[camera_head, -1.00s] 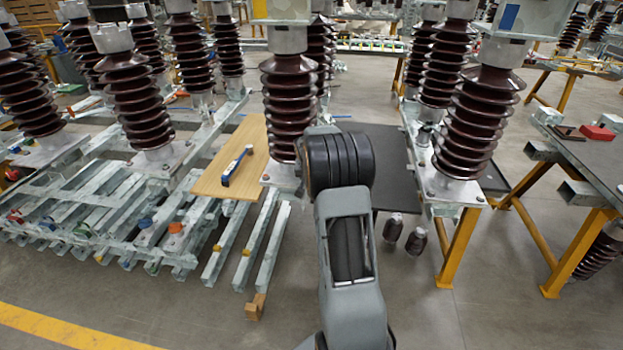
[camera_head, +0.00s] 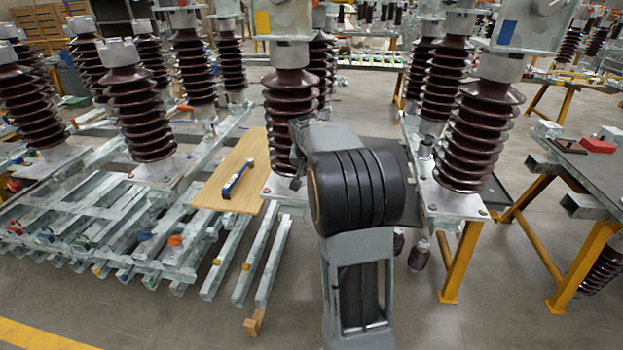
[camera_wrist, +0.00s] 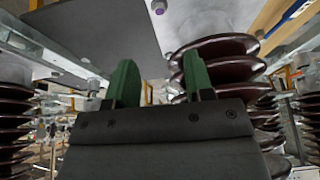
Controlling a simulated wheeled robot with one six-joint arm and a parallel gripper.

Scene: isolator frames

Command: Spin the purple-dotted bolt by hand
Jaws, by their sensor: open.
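In the wrist view my gripper (camera_wrist: 160,82) shows two green fingers, spread apart with nothing between them. A small bolt with a purplish end (camera_wrist: 158,7) sits at the top edge, beyond the fingertips, on the edge of a grey plate (camera_wrist: 100,30). Other bolt ends show near it, one at the plate's lower edge (camera_wrist: 168,56) and one to the right (camera_wrist: 260,35); their markings are too small to tell. In the head view my arm hides most of the gripper, which is close to the middle brown insulator (camera_head: 290,105). No purple dot can be made out there.
Ribbed brown insulators crowd the wrist view at right (camera_wrist: 225,50) and left (camera_wrist: 12,105). In the head view another insulator (camera_head: 470,135) stands right of my arm. A wooden board (camera_head: 225,185) lies left on steel rails. Open floor (camera_head: 500,310) shows at the front right.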

